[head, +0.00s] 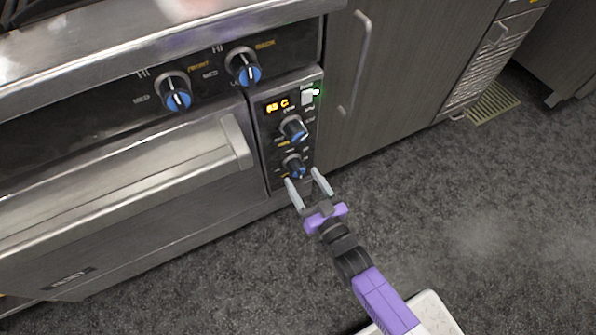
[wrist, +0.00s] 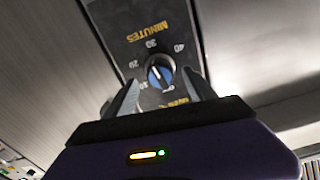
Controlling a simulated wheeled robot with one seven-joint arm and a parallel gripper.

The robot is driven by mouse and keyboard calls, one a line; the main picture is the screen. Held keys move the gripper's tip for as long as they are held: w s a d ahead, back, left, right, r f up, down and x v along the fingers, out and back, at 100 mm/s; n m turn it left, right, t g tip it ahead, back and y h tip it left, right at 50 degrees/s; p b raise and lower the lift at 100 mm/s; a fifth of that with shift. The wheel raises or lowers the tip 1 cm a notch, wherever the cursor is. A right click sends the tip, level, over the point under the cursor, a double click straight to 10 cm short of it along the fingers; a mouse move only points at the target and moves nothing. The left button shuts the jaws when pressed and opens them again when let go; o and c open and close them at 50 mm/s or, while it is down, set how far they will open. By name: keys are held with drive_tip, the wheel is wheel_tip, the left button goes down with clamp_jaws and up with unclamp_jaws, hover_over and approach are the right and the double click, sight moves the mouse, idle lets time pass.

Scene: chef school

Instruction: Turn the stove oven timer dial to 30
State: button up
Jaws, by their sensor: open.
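The oven timer dial (head: 295,167) is the lower knob on the stove's narrow control panel (head: 263,141), black with a blue face. In the wrist view the timer dial (wrist: 160,72) sits under the word MINUTES, with 20, 30 and 40 printed around it; the picture is upside down. The dial's white line is small, and its exact setting is hard to read. My gripper (head: 308,184) is open, its two fingers pointing at the dial. In the wrist view the gripper fingers (wrist: 161,95) stand on either side just short of the dial, with nothing between them.
Above the timer is a larger temperature knob (head: 293,129), a lit orange display (head: 277,105) and a switch (head: 308,96). The oven door handle (head: 130,185) juts out at left. Two burner knobs sit higher. A cabinet door (head: 400,75) is at right; the floor (head: 480,220) in front is clear.

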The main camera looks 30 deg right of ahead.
sight(300, 175)
drive_tip(key=shift+w+b, duration=0.35)
drive_tip(key=shift+w, duration=1.6)
drive_tip(key=c, duration=1.4)
drive_tip(key=shift+o, duration=0.2)
drive_tip(key=shift+m, duration=0.8)
drive_tip(key=o, duration=1.4)
drive_tip(key=shift+c, duration=0.2)
drive_tip(key=s+p, duration=0.1)
drive_tip(key=s, duration=0.7)
drive_tip(key=shift+p, duration=0.35)
